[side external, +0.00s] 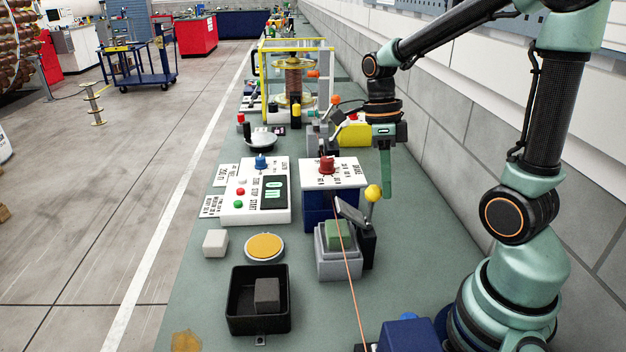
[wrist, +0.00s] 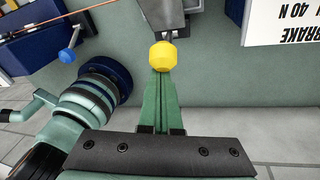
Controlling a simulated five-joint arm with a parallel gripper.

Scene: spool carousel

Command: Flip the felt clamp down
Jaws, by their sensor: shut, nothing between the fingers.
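The felt clamp is a grey box (side external: 338,265) with a green felt block (side external: 337,234) on top. Its dark hinged arm (side external: 352,212) is tilted up, clear of the felt, and ends near a yellow ball knob (side external: 373,193). An orange wire (side external: 350,285) runs across the felt. My gripper (side external: 388,196) points down with green fingers shut and empty, just right of the knob. In the wrist view the yellow knob (wrist: 162,55) sits right at the tips of my gripper (wrist: 162,74); I cannot tell whether they touch.
The brake box with a red knob (side external: 327,166) stands behind the clamp. A button panel (side external: 255,205), a yellow disc (side external: 264,247) and a black tray (side external: 259,328) lie to the left. A block wall (side external: 440,130) runs along the right.

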